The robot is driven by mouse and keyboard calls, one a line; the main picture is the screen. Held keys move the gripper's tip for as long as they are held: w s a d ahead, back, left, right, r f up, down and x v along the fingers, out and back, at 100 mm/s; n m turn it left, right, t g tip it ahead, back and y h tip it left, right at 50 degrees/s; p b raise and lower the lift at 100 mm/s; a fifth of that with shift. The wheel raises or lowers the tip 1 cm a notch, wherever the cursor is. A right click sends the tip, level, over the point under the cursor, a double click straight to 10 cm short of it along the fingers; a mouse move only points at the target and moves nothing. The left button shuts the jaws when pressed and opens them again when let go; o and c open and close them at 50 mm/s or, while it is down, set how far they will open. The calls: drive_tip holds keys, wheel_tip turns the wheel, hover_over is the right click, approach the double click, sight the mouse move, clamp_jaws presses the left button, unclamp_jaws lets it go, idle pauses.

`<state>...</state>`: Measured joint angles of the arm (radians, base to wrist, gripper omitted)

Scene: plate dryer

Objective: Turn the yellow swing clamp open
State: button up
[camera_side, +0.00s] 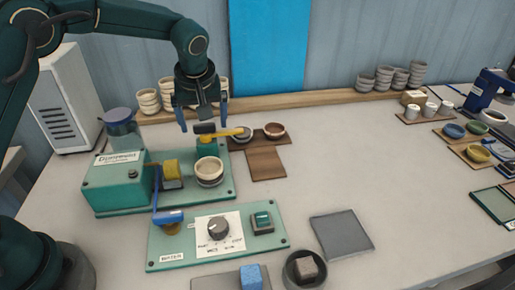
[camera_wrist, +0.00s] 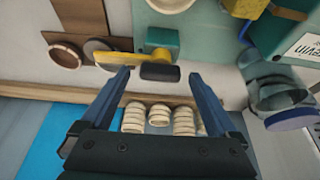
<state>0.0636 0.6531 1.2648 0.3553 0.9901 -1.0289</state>
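The yellow swing clamp (camera_side: 226,134) is a yellow bar with a dark end block, standing at the back of the green fixture base (camera_side: 222,190). Its bar points right in the side view, behind the cream bowl (camera_side: 209,169). In the wrist view the yellow bar (camera_wrist: 118,60) runs left from the green post (camera_wrist: 162,40), and the dark block (camera_wrist: 160,72) appears between my fingertips. My gripper (camera_side: 203,116) is open above the clamp, fingers on either side of the block; it also shows in the wrist view (camera_wrist: 157,75). I cannot tell whether they touch.
A green housing (camera_side: 115,184) and a clear jar (camera_side: 122,128) stand left of the clamp. Stacked bowls (camera_side: 149,101) stand behind. Brown boards (camera_side: 265,163) with small dishes lie to the right. A control panel with a dial (camera_side: 218,228) is in front.

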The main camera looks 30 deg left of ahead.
drive_tip(key=shift+r, duration=0.1)
drive_tip(key=shift+v, duration=2.5)
